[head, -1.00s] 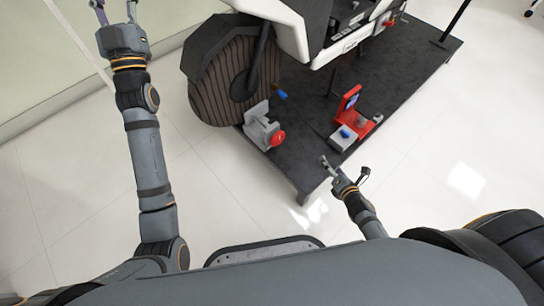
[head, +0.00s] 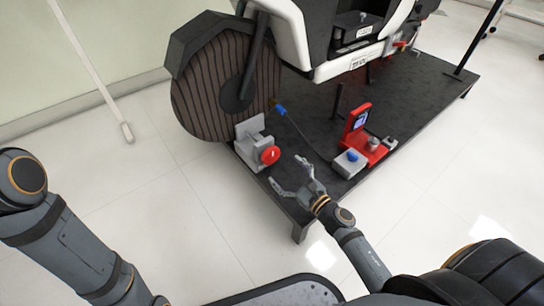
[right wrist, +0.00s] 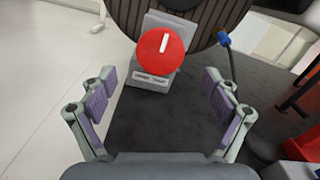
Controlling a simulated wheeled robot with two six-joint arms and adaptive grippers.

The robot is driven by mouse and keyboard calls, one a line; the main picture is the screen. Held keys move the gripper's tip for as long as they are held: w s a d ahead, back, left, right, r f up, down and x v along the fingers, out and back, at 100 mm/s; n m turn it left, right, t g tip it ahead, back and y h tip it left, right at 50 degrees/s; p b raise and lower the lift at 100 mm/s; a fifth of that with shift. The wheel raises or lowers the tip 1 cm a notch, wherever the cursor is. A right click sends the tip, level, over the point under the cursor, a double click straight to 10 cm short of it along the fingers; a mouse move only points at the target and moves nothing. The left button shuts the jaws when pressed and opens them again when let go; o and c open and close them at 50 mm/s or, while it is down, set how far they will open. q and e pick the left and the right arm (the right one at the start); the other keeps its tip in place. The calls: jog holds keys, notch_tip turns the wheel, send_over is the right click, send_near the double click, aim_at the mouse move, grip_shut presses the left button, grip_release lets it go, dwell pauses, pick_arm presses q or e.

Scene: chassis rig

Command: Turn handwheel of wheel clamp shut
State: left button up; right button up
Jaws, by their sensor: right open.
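The wheel clamp (head: 249,127) is a grey block with an upright plate, standing against the big ribbed wheel at the platform's near left corner. Its red round handwheel (head: 270,155) faces me. In the right wrist view the handwheel (right wrist: 161,56) bears a white mark that points up, tilted slightly right, above a small label plate (right wrist: 151,79). My right gripper (head: 291,174) is open and empty, just in front of the handwheel and apart from it. In the right wrist view the handwheel lies between and beyond the two fingers. My left arm shows at the left edge; its gripper is out of frame.
The dark platform (head: 310,130) carries the ribbed wheel (head: 215,88) and a white machine body. A grey box with a blue button (head: 351,158) and a red stand (head: 358,122) are to the right.

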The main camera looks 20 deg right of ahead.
aim_at(273, 157)
jog(key=x, duration=0.7)
jog(key=c, duration=1.1)
